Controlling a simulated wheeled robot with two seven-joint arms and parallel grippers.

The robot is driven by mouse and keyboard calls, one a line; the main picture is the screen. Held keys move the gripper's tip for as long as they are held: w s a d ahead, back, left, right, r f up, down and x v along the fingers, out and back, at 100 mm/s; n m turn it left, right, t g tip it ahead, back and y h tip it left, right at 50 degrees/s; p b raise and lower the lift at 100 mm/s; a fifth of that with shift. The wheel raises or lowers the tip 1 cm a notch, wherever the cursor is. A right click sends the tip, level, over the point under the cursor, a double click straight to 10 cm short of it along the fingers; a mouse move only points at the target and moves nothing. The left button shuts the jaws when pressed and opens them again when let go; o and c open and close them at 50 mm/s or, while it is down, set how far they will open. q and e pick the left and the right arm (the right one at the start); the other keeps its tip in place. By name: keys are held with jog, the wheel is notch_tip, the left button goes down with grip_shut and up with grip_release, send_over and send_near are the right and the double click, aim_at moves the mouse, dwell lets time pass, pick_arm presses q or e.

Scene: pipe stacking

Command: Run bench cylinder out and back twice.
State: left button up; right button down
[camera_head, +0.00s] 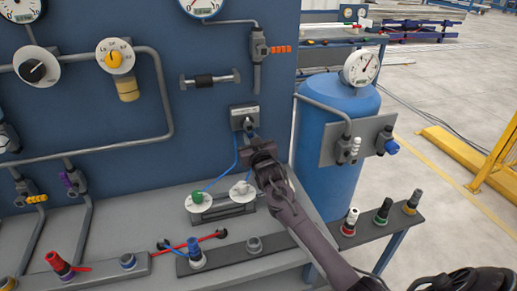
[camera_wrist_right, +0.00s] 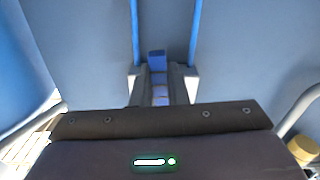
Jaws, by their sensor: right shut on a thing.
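A grey valve block (camera_head: 244,116) is mounted low on the blue panel, with blue tubes below it. One tube runs down to a grey bench unit (camera_head: 225,211) with a green knob (camera_head: 198,197) and a white knob (camera_head: 241,189). This unit may be the bench cylinder; no rod can be made out. My right gripper (camera_head: 258,149) is just below the valve block. In the wrist view its fingers are shut on a small blue piece (camera_wrist_right: 158,84), with two blue tubes (camera_wrist_right: 135,30) beyond. Whether this piece is the valve's lever I cannot tell. My left gripper is out of view.
A blue tank (camera_head: 332,120) with a gauge (camera_head: 361,68) stands right of the panel. Rails with coloured fittings (camera_head: 194,251) line the bench front, and red and blue hoses (camera_head: 196,242) lie there. The floor at right is open up to a yellow barrier (camera_head: 455,155).

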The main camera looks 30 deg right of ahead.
jog(key=shift+w+a+r+m, duration=0.15)
jog(key=shift+a+m, duration=0.45)
jog(key=shift+m, duration=0.95)
jog(key=shift+w+a+r+m, duration=0.1)
jog(key=shift+a+m, duration=0.5)
jog(key=shift+m, duration=1)
jog(key=shift+w+a+r+m, duration=0.15)
jog(key=shift+a+m, duration=0.45)
jog(key=shift+m, duration=0.95)
jog(key=c, duration=1.4)
grip_release()
jog(key=shift+r, duration=0.1)
jog(key=shift+c, duration=0.2)
jog(key=b+v, duration=0.1)
jog(key=v, duration=0.6)
jog(key=shift+s, duration=0.4)
jog(key=shift+a, duration=0.1)
